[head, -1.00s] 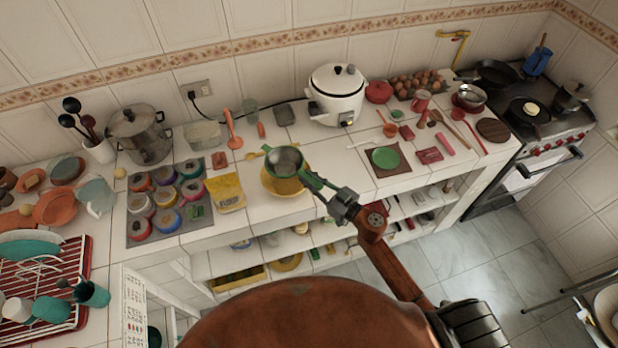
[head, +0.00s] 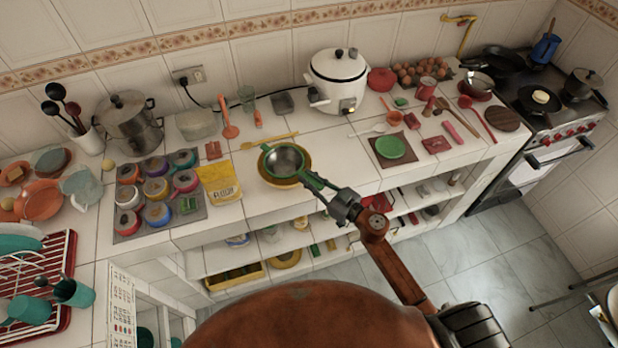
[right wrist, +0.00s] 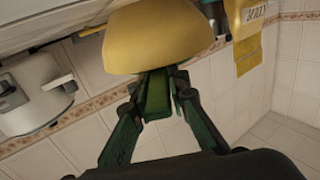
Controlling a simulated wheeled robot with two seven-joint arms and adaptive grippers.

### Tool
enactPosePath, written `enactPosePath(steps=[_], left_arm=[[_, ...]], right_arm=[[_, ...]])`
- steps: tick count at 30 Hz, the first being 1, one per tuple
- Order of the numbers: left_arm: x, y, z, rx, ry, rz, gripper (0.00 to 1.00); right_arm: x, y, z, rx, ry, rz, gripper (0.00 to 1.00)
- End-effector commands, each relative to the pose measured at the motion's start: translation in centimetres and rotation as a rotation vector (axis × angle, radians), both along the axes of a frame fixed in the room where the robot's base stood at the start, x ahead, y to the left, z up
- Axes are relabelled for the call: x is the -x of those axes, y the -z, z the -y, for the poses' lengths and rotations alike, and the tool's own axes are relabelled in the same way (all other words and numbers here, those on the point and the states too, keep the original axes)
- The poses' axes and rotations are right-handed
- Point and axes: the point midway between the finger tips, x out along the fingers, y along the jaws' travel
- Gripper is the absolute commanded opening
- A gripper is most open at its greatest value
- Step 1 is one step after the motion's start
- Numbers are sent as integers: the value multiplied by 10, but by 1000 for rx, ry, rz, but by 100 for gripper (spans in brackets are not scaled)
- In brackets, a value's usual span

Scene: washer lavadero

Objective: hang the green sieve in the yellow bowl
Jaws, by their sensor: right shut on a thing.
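The green sieve (head: 264,160) has a grey metal mesh cup and shows over the yellow bowl (head: 290,183) on the white tiled counter. The bowl's rim shows around the sieve's lower and right sides. I cannot tell whether the sieve touches it. My right gripper (head: 326,190) is at the bowl's front right, shut on the sieve's handle. In the right wrist view, the fingers (right wrist: 160,84) hold the green handle (right wrist: 154,97), and the yellow bowl (right wrist: 165,40) hides the sieve's cup. My left gripper is not in view.
A yellow wooden spoon (head: 268,141) lies behind. A white rice cooker (head: 337,80) stands at the back right. Bare counter lies right of the bowl.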

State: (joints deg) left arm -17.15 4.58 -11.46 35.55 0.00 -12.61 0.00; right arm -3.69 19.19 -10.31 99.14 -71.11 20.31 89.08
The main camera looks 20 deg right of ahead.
Motion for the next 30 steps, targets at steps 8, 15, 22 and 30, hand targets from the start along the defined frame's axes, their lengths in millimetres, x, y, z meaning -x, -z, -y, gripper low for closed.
enactPosePath(steps=[8,15,22,30], left_arm=[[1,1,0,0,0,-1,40],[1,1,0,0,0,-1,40],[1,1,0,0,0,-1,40],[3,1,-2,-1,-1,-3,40]], right_arm=[[0,-1,0,0,0,1,0],[0,0,0,0,0,1,29],[0,0,0,0,0,0,36],[9,2,6,1,1,-2,36]])
